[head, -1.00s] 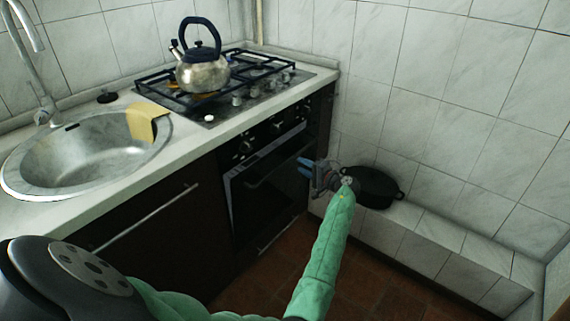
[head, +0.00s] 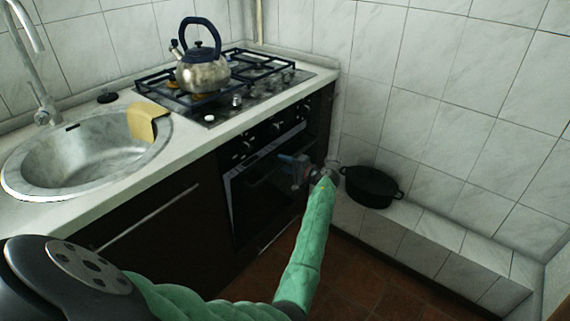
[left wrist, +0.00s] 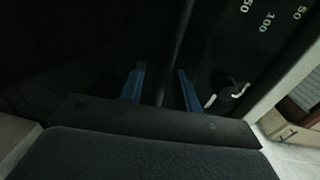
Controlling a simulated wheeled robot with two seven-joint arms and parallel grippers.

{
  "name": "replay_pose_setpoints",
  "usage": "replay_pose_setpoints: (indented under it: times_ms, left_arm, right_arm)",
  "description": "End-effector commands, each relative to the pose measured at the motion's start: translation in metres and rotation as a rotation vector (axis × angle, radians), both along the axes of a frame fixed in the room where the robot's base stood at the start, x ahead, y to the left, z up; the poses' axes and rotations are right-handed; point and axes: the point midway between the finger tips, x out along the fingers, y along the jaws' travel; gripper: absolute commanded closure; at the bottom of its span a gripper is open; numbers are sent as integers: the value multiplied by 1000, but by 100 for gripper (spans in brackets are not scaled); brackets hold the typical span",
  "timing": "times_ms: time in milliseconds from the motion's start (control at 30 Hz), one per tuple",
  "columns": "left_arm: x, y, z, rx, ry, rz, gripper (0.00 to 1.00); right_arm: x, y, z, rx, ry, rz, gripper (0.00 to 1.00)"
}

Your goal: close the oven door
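The oven (head: 262,190) is built into the dark counter under the hob, with a dark door and a pale strip along its upper edge. The door is at or near its closed position; a small gap cannot be ruled out. My left gripper (head: 284,160) is in front of the upper right part of the door, beside the control knobs. In the left wrist view its two blue fingers (left wrist: 160,88) are apart, with a dark bar-like edge running between them. Contact with the door cannot be told. My right gripper is not in view.
A kettle (head: 203,72) stands on the gas hob (head: 262,88). A black pot (head: 371,187) sits on the tiled ledge (head: 455,240) right of my gripper. Brown floor lies open in front.

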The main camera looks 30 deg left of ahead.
Motion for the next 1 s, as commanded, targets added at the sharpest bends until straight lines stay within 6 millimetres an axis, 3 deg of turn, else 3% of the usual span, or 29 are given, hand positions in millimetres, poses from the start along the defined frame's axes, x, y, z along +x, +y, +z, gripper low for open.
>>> replay_pose_setpoints:
  times_ms: [200, 367, 400, 667, 1000]
  left_arm:
    - [0, 0, 0, 0, 0, 0, 67]
    - [0, 0, 0, 0, 0, 0, 99]
    - [0, 0, 0, 0, 0, 0, 100]
    - [0, 5, 0, 1, 0, 1, 100]
    - [3, 50, 6, 0, 1, 1, 100]
  right_arm:
    - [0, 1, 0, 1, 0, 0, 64]
    - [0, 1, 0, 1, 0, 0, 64]
    - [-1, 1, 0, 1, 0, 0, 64]
    - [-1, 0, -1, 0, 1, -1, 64]
    - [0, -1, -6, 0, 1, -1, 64]
